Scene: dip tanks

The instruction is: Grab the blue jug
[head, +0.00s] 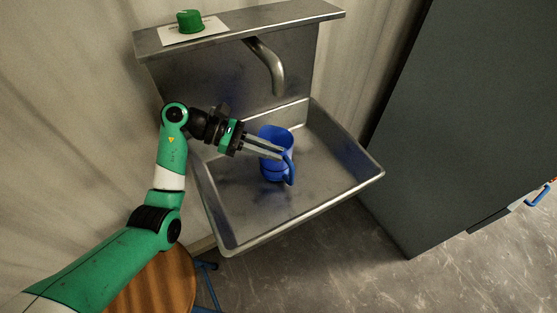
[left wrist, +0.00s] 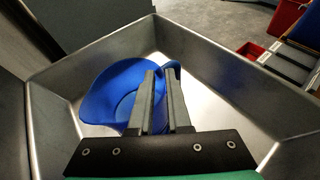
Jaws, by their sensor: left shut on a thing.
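The blue jug (head: 273,169) stands in the metal sink basin, below and in front of the tap, with its handle toward the front right. My left gripper (head: 282,152) reaches in from the left, its fingers across the upper part of the jug. In the left wrist view, the open mouth of the jug (left wrist: 112,95) lies left of the fingers. There my left gripper (left wrist: 163,72) is shut on the jug at its handle side; the fingers hide most of the handle. My right gripper is not in view.
The steel sink (head: 325,187) has raised walls around the jug. A curved tap (head: 270,66) hangs above it at the back. A tall dark cabinet (head: 465,110) stands at right, a wooden stool (head: 158,285) at lower left.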

